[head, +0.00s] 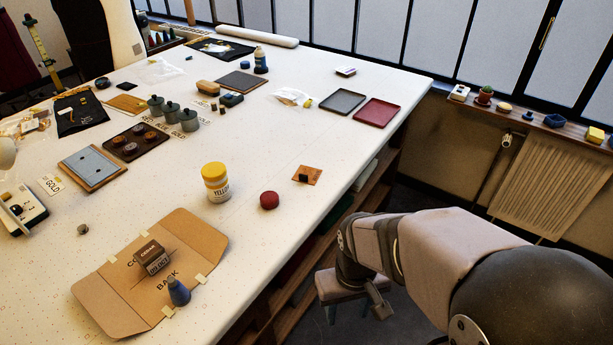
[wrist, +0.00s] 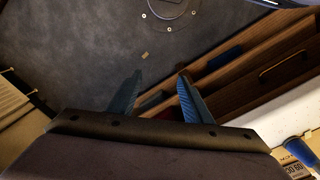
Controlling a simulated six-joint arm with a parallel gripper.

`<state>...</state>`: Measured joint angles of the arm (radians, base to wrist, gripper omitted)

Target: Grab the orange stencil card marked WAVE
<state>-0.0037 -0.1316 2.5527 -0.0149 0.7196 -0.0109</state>
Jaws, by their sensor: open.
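A small orange card (head: 307,175) lies flat near the table's right edge, with a small dark block on it. A second orange-tan card (head: 126,104) lies farther back on the left. No WAVE marking is legible on either. My gripper (wrist: 158,88) is open and empty in the wrist view, its two blue-grey fingers apart over the dark floor beside the table. In the head view my arm hangs off the table's right side, below and right of the nearer card, and the fingers cannot be made out clearly. The wrist view shows neither card.
A red round lid (head: 269,200) and a yellow-capped jar (head: 216,182) stand left of the nearer card. An open cardboard piece (head: 205,240) bears a dark box (head: 152,259) and a blue bottle (head: 178,291). Wooden shelves (wrist: 255,70) lie under the table edge. A stool (head: 345,285) stands below.

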